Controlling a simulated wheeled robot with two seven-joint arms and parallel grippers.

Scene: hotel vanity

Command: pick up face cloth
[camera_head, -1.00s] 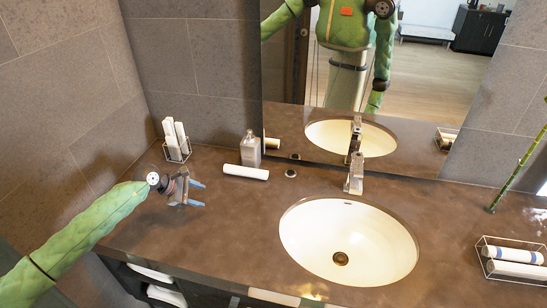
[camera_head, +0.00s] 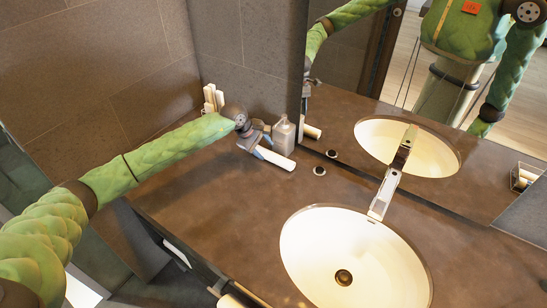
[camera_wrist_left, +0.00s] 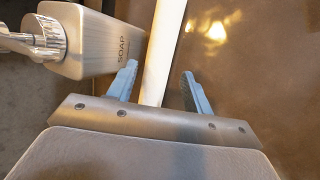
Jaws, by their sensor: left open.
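The face cloth is a white roll (camera_head: 275,160) lying on the brown counter beside the soap bottle (camera_head: 283,136). My left gripper (camera_head: 263,144) is open, with its blue fingers down at the left part of the roll. In the left wrist view, the white roll (camera_wrist_left: 161,55) runs lengthwise between the two open fingers (camera_wrist_left: 159,84), with a visible gap to the right finger. The left finger is close to it; I cannot tell whether they touch. Part of the roll is hidden behind the gripper. My right gripper is not in view, apart from arm reflections in the mirror.
The soap bottle also stands close by the left finger in the left wrist view (camera_wrist_left: 90,40). A rack of upright white rolls (camera_head: 211,99) is behind my wrist. The sink (camera_head: 355,255) and faucet (camera_head: 388,185) are to the right. The counter in front is clear.

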